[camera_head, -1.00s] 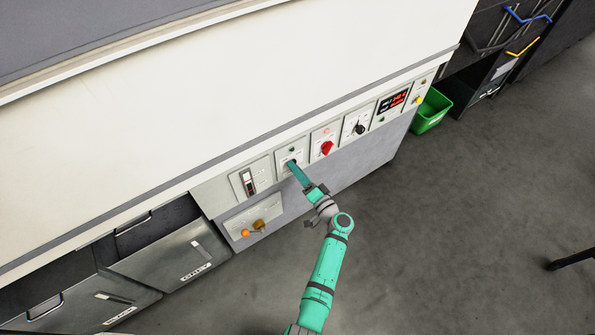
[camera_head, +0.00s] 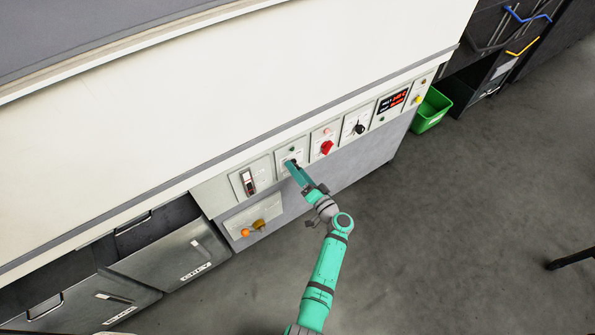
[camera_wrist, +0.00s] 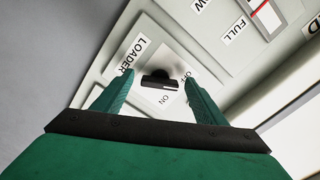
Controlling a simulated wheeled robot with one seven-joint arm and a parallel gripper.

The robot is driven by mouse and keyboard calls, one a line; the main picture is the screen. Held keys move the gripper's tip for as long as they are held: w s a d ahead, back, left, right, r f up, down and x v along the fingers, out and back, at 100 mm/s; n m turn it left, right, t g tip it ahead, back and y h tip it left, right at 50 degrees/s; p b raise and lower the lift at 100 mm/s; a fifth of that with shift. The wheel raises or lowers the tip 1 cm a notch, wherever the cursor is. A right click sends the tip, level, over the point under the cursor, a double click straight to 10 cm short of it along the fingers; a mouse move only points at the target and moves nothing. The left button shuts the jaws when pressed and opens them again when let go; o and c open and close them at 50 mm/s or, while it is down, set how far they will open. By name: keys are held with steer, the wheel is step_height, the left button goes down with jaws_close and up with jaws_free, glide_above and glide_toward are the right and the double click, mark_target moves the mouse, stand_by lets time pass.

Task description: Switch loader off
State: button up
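The loader panel (camera_head: 283,155) is a pale plate on the cabinet front in the head view, partly hidden by my gripper (camera_head: 291,165). In the wrist view, a black loader knob (camera_wrist: 160,82) sits on the plate beside the LOADER label (camera_wrist: 133,52). OFF and ON are printed near it, with ON just below the knob. Its exact pointing direction is hard to tell. My gripper (camera_wrist: 158,90) is open, one finger on each side of the knob, with visible gaps between fingers and knob.
A slider panel (camera_head: 249,182) is left of the loader panel. A red knob (camera_head: 327,148), a black knob (camera_head: 360,129) and a lit display (camera_head: 393,101) are to the right. An orange knob (camera_head: 245,233) is below. The floor in front is clear.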

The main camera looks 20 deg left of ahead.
steer(key=v, duration=1)
steer(key=shift+s+d, duration=0.25)
steer(key=shift+d, duration=0.05)
